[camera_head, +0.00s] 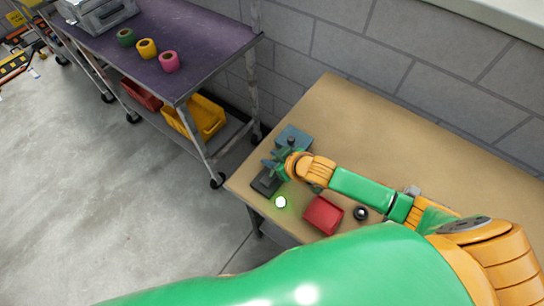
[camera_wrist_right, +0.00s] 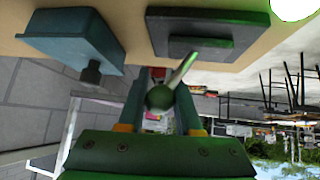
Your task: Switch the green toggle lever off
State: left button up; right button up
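The green toggle lever has a green ball (camera_wrist_right: 160,97) on a slanted silver rod, rising from a dark stepped base (camera_wrist_right: 205,35) in the wrist view, which appears upside down. In the head view the dark base (camera_head: 266,183) sits near the table's left end, partly behind my gripper. My right gripper (camera_head: 272,164) is over this base. In the wrist view its two fingers (camera_wrist_right: 161,103) stand apart on either side of the ball; I cannot tell if they touch it. A round lamp (camera_head: 281,202) beside the base glows green-white. My left gripper is not in view.
A teal box (camera_head: 295,136) with a black knob (camera_wrist_right: 92,72) is close beside the lever. A red box (camera_head: 323,214) and a dark round knob (camera_head: 361,213) are near the front edge. A cart (camera_head: 190,45) with tape rolls stands left. The table's back (camera_head: 370,125) is clear.

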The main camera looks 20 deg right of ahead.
grip_shut()
dwell(1.1)
